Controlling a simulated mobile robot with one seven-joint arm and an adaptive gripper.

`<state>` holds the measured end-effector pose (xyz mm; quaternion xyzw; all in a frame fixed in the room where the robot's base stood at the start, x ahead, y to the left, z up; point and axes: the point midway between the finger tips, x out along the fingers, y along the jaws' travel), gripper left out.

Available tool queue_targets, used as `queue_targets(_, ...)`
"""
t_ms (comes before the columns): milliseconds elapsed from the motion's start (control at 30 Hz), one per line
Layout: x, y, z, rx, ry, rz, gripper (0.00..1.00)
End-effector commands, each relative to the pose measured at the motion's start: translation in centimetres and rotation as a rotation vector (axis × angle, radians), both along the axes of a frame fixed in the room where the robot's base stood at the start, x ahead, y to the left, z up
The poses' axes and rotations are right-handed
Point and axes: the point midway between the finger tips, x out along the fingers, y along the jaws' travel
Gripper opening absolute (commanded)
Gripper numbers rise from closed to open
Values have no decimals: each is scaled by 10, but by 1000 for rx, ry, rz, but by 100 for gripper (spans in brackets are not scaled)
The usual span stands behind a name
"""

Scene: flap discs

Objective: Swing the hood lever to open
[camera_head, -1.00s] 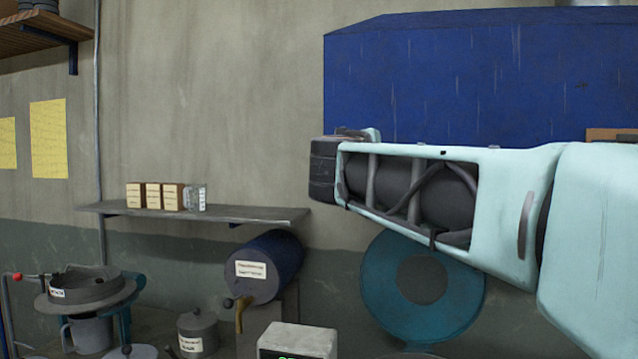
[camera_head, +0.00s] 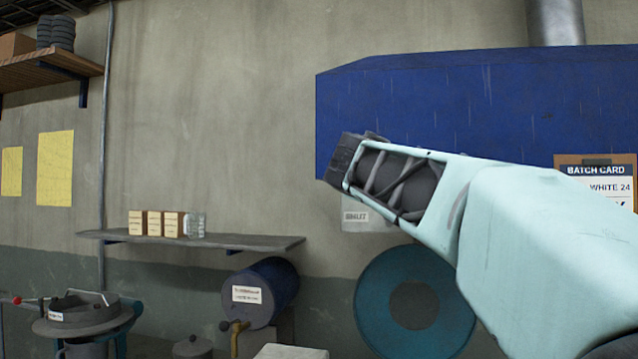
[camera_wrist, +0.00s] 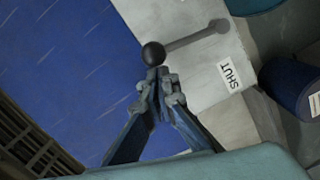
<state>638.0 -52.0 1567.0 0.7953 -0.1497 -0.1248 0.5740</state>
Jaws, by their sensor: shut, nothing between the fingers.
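The hood lever (camera_wrist: 190,40) shows in the wrist view as a grey rod with a black ball knob (camera_wrist: 154,54) at its left end and a round pivot at its right end. It is mounted on a pale grey plate (camera_wrist: 205,75) with a label reading SHUT (camera_wrist: 231,77). The blue hood (camera_head: 460,110) fills the upper right of the head view. My gripper (camera_wrist: 158,74) is shut and empty, its fingertips right at the knob; I cannot tell whether they touch it. In the head view the lever and my fingers are hidden by my arm; part of the plate (camera_head: 362,228) shows below it.
A batch card (camera_head: 597,185) hangs on the hood's right side. A teal round drum (camera_head: 375,300) stands below the hood. A blue barrel with a tap (camera_head: 270,290) and a shelf with small boxes (camera_head: 165,224) are to the left. The wall between shelf and hood is clear.

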Motion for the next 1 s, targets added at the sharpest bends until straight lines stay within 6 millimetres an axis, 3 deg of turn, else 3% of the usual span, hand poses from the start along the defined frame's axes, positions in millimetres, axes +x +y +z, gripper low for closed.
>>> queue_targets(500,-13,-37,-3,378,-125,-3,0)
queue_targets(1000,-17,-48,-5,511,-169,-2,0)
